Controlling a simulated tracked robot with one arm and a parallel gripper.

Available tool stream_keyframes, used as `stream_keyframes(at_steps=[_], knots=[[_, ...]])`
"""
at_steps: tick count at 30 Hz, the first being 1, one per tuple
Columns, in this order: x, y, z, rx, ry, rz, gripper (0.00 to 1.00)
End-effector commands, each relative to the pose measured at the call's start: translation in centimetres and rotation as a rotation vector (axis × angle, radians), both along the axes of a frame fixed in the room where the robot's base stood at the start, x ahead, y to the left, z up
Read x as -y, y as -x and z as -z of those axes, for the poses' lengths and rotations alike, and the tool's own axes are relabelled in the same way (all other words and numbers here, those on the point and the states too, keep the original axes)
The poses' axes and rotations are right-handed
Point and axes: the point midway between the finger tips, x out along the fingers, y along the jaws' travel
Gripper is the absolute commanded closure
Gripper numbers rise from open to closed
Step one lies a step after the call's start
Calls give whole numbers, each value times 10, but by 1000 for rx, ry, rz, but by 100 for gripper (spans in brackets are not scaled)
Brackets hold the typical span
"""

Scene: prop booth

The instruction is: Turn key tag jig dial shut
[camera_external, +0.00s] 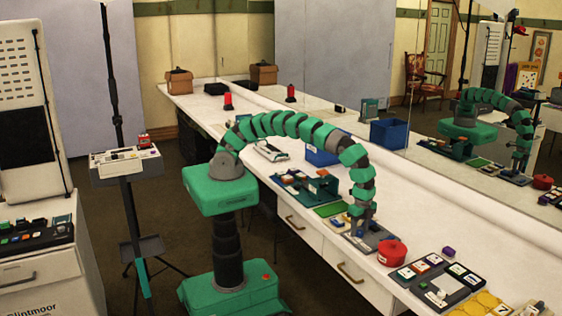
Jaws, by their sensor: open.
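My green segmented arm arches over the long white counter, and my gripper (361,228) points down at its end. It is just above or at a grey board (384,236) on the counter, which may be the key tag jig. The gripper covers the middle of this board, and I cannot make out a dial there. The jaws are open, but the fingertips are too small to tell whether they touch anything.
A red lidded pot (392,252) stands close to the right of the grey board. A green-framed rack (305,186) and blue bin (326,150) stand behind my gripper. A dark tray with cards (438,286) lies at front right. A mirror runs along the counter's back.

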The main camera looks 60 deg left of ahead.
Motion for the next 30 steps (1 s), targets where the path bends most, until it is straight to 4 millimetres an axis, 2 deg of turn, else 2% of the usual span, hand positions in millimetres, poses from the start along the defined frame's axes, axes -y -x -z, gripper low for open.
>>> stream_keyframes(at_steps=[5,12,18,24,30], knots=[[1,-1,-27,2,4,0,50],[1,-1,-79,2,4,0,50],[1,0,-113,1,3,1,50],[1,-1,-129,0,2,0,50],[0,0,-131,-1,0,0,50]])
